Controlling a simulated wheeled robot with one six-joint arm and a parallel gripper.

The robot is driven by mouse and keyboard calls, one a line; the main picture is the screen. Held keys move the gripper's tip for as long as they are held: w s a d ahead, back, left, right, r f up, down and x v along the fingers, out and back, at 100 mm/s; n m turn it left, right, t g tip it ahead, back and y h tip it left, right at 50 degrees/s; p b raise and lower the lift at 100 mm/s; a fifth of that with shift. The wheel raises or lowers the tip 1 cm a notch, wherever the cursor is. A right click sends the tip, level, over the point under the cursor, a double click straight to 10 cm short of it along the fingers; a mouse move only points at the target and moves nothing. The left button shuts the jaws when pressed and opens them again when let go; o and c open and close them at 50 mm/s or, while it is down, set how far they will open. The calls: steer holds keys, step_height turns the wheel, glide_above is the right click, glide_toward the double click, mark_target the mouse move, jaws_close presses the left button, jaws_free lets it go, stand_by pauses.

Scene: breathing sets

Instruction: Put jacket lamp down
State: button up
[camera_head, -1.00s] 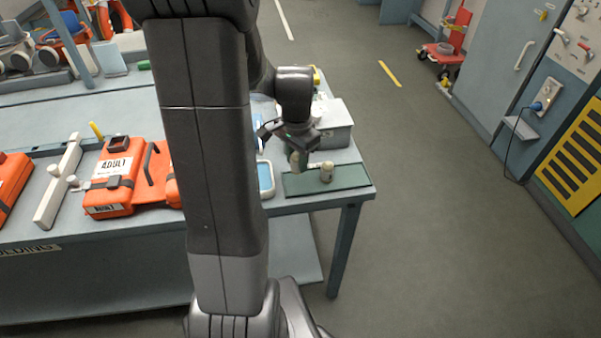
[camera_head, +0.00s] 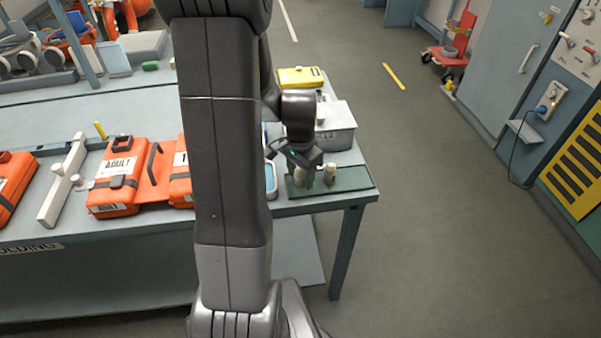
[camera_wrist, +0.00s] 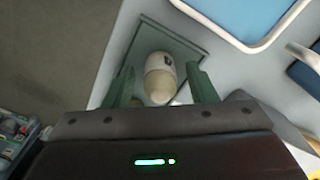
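The jacket lamp, a small cream cylinder with a rounded end (camera_wrist: 160,78), is between my gripper's two green fingers in the wrist view, with a gap visible on each side. In the head view the lamp (camera_head: 303,176) is low over or on the dark green mat (camera_head: 350,180) at the table's right end; exact contact is hard to see. My gripper (camera_head: 303,172) is open around it, pointing down. The mat also shows in the wrist view (camera_wrist: 190,48). A second small cream piece (camera_head: 330,173) stands on the mat to the right.
A grey box (camera_head: 335,138) and a yellow case (camera_head: 300,77) are behind the mat. A blue tray with a pale rim (camera_head: 271,181) lies left of it. Orange jackets (camera_head: 118,178) lie further left. The table edge is close on the right, with open floor beyond.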

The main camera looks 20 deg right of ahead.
step_height(320, 180, up, 12)
steer(key=shift+r, duration=0.15)
stand_by(0.6)
steer(key=shift+o, duration=0.5)
stand_by(1.1)
